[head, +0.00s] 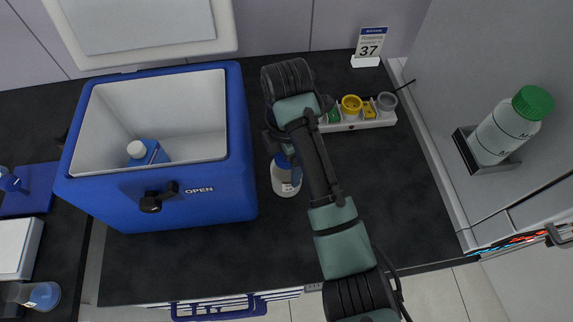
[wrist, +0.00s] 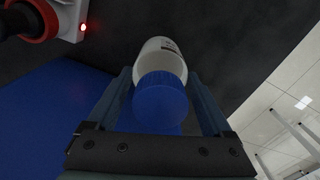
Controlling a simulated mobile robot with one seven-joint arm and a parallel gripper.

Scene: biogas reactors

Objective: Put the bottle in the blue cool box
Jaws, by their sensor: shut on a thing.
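The bottle (head: 286,180) is white with a blue cap and stands on the dark bench, just right of the cool box. My gripper (head: 287,152) is shut on it near the cap, reaching from above and partly hidden by my arm. In the wrist view the blue-capped bottle (wrist: 161,92) sits between the two fingers (wrist: 162,100). The blue cool box (head: 160,205) is open, with its white inside showing. A blue item with a white cap (head: 147,152) is inside it.
A white holder with small coloured cups (head: 356,124) stands behind my arm. A green-capped bottle (head: 510,127) sits in a rack at the right. A sign with 37 (head: 370,45) stands at the back.

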